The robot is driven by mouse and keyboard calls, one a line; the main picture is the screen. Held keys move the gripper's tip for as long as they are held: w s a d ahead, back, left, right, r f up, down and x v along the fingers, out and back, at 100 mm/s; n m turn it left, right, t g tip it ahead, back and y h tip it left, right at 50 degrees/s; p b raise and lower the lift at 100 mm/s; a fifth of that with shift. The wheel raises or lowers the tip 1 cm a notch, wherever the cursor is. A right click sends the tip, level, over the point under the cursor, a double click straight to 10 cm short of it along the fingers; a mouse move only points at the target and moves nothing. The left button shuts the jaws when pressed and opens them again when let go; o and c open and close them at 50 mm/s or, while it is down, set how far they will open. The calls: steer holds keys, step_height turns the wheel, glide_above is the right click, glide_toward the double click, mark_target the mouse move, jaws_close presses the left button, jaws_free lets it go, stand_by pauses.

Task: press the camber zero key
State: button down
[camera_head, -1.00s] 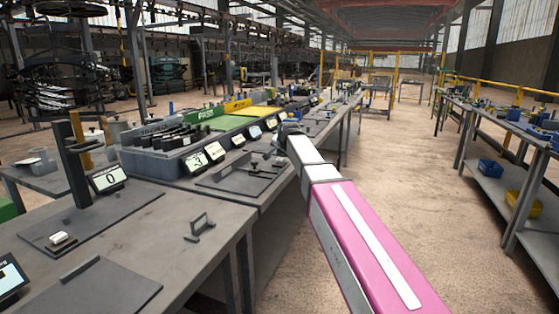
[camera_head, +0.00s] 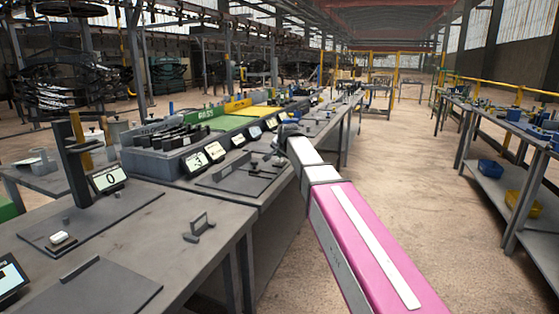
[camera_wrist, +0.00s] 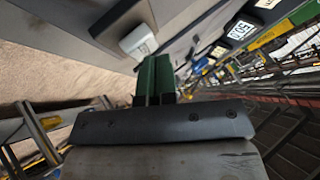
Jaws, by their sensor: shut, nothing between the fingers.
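A white key (camera_wrist: 137,40) on a dark base sits on a grey surface in the wrist view, just beyond my fingertips. I cannot read a label on it, so I cannot tell whether it is the camber zero key. My gripper (camera_wrist: 153,68) shows dark green fingers, shut and empty, pointing toward the key's edge; contact cannot be made out. In the head view my arm reaches over the middle bench and the fingertips are hard to make out.
An upright dark post (camera_head: 75,165) stands on the near bench. A small bracket (camera_head: 199,227) is near that bench's edge. The floor aisle on the right is clear.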

mark_target(281, 159)
steer(key=shift+f, duration=0.15)
stand_by(0.5)
steer(key=shift+r, duration=0.9)
steer(key=shift+r, duration=0.1)
steer(key=shift+r, duration=2.4)
